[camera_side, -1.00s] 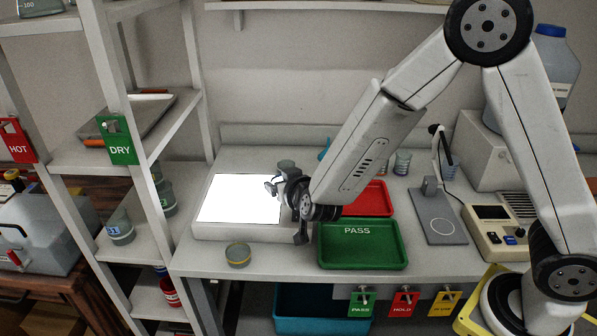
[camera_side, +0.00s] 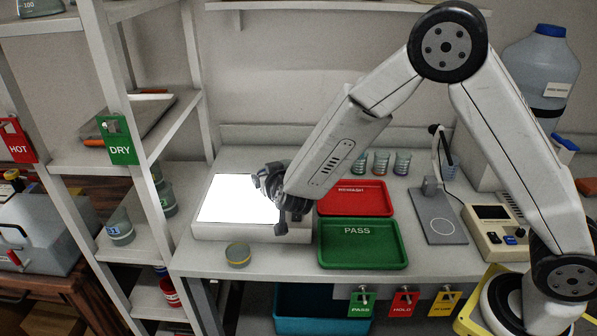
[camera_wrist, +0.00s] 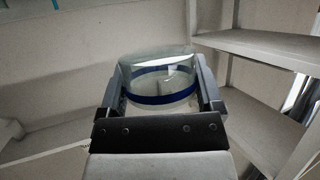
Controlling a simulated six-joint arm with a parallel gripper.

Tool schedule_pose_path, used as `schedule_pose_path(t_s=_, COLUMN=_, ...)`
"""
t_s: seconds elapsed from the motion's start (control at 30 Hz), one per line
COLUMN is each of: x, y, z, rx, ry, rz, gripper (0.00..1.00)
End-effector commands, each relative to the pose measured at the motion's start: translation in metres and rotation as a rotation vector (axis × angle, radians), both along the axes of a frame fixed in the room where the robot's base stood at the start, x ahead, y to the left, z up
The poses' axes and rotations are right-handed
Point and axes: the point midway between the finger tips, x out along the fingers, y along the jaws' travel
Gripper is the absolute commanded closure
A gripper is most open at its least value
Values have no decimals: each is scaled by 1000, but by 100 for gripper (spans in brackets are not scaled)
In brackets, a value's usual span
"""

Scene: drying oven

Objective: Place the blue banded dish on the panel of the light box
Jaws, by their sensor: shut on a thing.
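The blue banded dish (camera_wrist: 160,90) is clear glass with a dark blue band, and sits between the two fingers in the wrist view. My gripper (camera_wrist: 160,92) is shut on its sides. In the side view my gripper (camera_side: 266,184) is over the right part of the light box (camera_side: 250,232), whose panel (camera_side: 228,200) glows white and looks bare where it shows. The dish cannot be made out in the side view, where the gripper and wrist cover that spot. The height of the dish over the panel is hard to tell.
A yellow-banded dish (camera_side: 238,255) stands in front of the light box. A green PASS tray (camera_side: 362,262) and a red REWASH tray (camera_side: 376,209) lie to its right. A shelf rack (camera_side: 140,165) is on the left.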

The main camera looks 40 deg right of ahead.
Motion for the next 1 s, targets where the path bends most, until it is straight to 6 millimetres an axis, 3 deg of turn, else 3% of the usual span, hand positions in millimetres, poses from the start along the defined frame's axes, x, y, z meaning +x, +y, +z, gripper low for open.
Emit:
schedule_pose_path(t_s=0.3, x=41, y=4, z=-20, rx=-1, ry=1, rz=-1, gripper=73)
schedule_pose_path(t_s=0.6, x=66, y=7, z=-52, rx=-1, ry=0, rz=0, gripper=73)
schedule_pose_path(t_s=1.0, x=82, y=9, z=-70, rx=0, ry=-1, rz=0, gripper=73)
